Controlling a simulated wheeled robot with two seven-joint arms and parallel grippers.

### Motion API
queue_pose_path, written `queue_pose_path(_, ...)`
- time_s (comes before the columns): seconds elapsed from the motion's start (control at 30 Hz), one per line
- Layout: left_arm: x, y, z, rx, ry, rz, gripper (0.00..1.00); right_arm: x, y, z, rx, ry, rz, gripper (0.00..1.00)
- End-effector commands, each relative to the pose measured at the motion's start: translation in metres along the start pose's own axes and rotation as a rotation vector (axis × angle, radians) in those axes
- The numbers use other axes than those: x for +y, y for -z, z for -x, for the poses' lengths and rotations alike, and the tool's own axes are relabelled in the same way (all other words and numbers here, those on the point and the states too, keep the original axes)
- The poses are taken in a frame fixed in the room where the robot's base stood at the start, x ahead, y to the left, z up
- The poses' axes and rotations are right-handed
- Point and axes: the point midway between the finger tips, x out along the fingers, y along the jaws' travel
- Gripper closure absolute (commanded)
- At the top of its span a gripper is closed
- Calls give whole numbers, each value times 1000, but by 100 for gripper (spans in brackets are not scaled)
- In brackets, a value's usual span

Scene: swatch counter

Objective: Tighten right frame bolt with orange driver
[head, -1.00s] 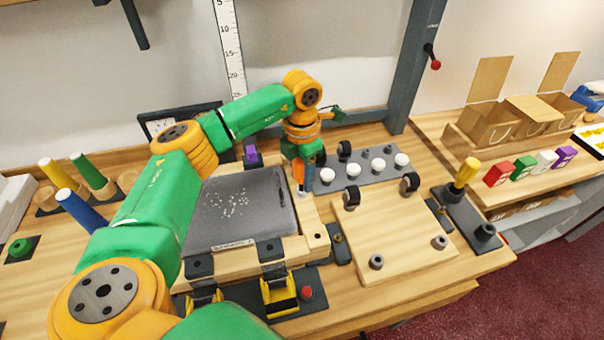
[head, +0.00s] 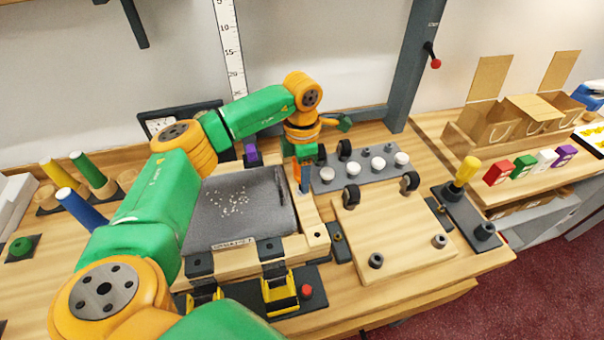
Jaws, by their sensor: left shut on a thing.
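My left gripper (head: 303,178) reaches down over the right side of the wooden frame (head: 312,226) and is shut on the orange driver (head: 297,174). Only a small orange part of the driver shows between the fingers. The driver points down at the frame's right rail. The right frame bolt is hidden behind the gripper and driver, so I cannot tell whether the tip touches it. The frame surrounds a grey mesh (head: 225,212) with pale specks. My right gripper is not in view.
A grey rack with white knobs (head: 402,159) stands just right of the gripper. A wooden board (head: 390,230) with black casters lies in front of it. A yellow-handled tool (head: 467,170) stands farther right. Yellow clamps (head: 279,292) sit at the frame's front.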

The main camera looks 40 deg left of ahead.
Motion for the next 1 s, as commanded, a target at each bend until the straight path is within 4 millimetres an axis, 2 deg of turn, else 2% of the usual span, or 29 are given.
queue_pose_path(0.2, -1, 0, 0, 0, -1, -644, 100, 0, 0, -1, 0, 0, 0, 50)
queue_pose_path(0.33, -1, 0, 0, -1, 0, -906, 100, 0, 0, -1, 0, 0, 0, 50)
queue_pose_path(0.57, -2, 0, 0, -1, 0, -963, 100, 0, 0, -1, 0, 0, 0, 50)
queue_pose_path(0.6, -2, 0, 0, -1, 1, -962, 52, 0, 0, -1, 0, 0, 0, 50)
queue_pose_path(0.67, -2, 0, 0, -1, 1, -961, 40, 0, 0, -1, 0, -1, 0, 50)
queue_pose_path(0.93, -2, 0, 0, 0, 1, -952, 40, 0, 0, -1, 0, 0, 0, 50)
queue_pose_path(1.0, -2, 0, 1, 0, 1, -882, 40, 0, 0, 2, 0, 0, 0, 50)
